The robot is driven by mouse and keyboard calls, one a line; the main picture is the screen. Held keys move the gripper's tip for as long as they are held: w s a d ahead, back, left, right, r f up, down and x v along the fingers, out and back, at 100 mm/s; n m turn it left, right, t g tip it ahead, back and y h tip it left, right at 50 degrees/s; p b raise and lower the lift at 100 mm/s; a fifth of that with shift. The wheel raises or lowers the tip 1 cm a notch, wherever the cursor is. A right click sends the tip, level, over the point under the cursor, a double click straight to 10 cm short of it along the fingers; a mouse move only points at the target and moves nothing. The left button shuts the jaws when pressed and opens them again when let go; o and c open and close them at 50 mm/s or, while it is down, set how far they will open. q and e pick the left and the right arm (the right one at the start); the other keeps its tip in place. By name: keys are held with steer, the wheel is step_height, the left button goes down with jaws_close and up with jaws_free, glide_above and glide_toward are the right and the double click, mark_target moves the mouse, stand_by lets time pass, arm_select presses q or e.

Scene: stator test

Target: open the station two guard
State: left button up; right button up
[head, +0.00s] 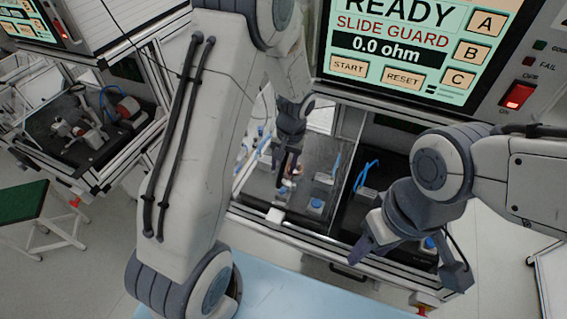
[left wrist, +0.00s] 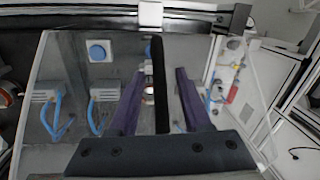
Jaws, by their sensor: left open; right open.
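The station in front of me has a clear guard panel (head: 255,185) over the left part of its bay, with a white block (head: 276,214) at its front edge. The panel (left wrist: 62,65) and white block (left wrist: 150,14) also show in the left wrist view. My left gripper (head: 284,183) is open over the panel. Between its fingers (left wrist: 155,100) a dark bar (left wrist: 160,75) runs lengthwise; I cannot tell whether they touch it. My right gripper (head: 412,264) is open and empty, in front of the right part of the bay. No station number is readable.
The screen (head: 400,42) above reads "READY", "SLIDE GUARD" and "0.0 ohm". A red lit switch (head: 518,95) is to its right. Blue connectors and cables lie inside the bay. Another station (head: 95,130) and a green-topped stand (head: 22,202) are at left.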

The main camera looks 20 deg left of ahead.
arm_select(q)
jaws_close()
stand_by(1.4)
